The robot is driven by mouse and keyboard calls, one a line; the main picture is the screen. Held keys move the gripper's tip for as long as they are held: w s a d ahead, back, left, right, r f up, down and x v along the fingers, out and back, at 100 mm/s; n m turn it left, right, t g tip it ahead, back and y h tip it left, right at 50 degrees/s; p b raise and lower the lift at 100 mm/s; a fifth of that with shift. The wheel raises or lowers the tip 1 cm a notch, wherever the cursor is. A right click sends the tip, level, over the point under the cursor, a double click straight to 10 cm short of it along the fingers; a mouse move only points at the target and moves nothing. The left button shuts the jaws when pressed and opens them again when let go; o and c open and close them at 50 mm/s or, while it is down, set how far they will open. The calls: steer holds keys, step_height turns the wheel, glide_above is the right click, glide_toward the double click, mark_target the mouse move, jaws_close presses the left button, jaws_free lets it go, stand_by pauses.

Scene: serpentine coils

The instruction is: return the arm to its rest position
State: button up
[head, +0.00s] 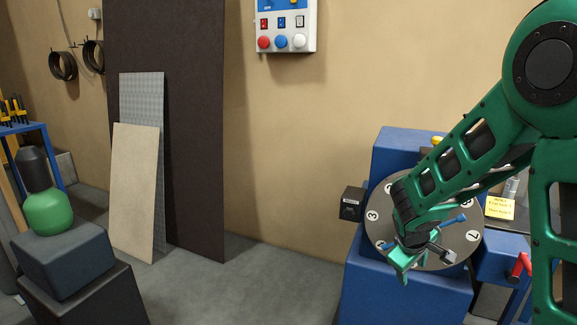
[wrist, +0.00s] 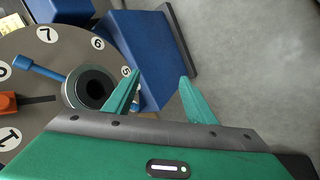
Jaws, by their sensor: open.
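My green arm reaches in from the right in the head view. My gripper (head: 418,266) hangs in front of a round grey numbered dial plate (head: 464,247) on a blue machine (head: 400,300). In the wrist view my gripper (wrist: 160,82) has its two green fingers spread apart with nothing between them. The dial plate (wrist: 50,125) lies left of the fingers there, with a hollow round hub (wrist: 88,88) and a blue handle (wrist: 38,68). The left finger overlaps the edge of the plate in the picture; I cannot tell whether they touch.
A black box (head: 351,204) sticks out left of the dial. A red handle (head: 521,266) and a yellow note (head: 499,207) are at its right. A green rounded object (head: 49,211) stands on a dark block at the left. Floor (head: 245,285) between is clear.

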steer(key=s+a+r+m+y, duration=0.2)
steer(key=s+r+m, duration=0.1)
steer(key=s+r, duration=0.4)
steer(key=s+a+r+m+y, duration=0.25)
steer(key=s+r, duration=0.25)
steer(key=s, duration=0.4)
steer(key=s+d+f+m+g, duration=0.1)
steer(key=s+d+m+g, duration=0.1)
steer(key=s+d, duration=0.3)
steer(key=s+d+m+g, duration=0.2)
steer(key=s+d+m, duration=0.3)
steer(key=s, duration=0.7)
steer(key=shift+d+f, duration=0.35)
steer(key=shift+d, duration=0.4)
steer(key=shift+h, duration=0.25)
